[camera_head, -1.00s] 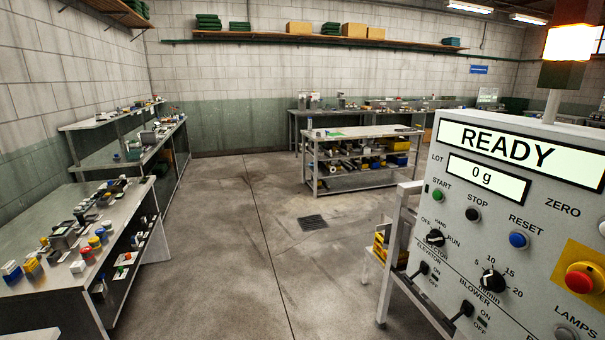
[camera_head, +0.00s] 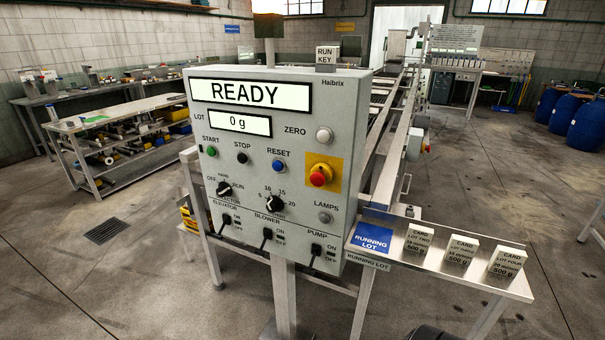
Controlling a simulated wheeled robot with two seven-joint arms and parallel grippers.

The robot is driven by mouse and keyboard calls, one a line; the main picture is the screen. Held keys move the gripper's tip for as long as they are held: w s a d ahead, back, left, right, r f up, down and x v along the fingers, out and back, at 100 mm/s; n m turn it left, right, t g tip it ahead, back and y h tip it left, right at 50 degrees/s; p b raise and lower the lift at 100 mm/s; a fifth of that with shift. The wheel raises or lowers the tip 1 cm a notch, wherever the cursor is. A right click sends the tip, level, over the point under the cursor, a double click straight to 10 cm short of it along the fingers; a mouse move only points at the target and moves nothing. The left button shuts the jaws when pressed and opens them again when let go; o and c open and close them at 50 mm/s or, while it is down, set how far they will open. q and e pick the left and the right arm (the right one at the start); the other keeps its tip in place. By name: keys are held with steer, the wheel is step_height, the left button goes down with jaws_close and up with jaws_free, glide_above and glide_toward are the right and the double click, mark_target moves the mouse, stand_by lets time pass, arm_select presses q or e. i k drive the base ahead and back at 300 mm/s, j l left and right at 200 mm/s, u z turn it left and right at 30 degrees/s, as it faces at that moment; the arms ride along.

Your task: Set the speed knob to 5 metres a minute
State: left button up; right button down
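The speed knob (camera_head: 274,204) is a black rotary knob on the front of the grey control panel (camera_head: 350,110). Marks 5, 10, 15 and 20 run around it, with 5 at its left and 20 at its right. Its pointer is too small to read surely. A black selector knob (camera_head: 225,189) marked OFF, HAND and RUN sits to its left. The upper display (camera_head: 250,95) reads READY and the lot display (camera_head: 240,125) reads 0 g. Neither of my grippers shows in the head view.
A red emergency stop (camera_head: 318,178) on a yellow plate is right of the knob. Blower switch (camera_head: 266,236) lies below. A shelf (camera_head: 400,252) at right holds a blue running-lot pad (camera_head: 373,238) and three cards (camera_head: 460,250). Open floor lies at left.

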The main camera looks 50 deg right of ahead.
mark_target(274, 204)
steer(key=z, duration=1.65)
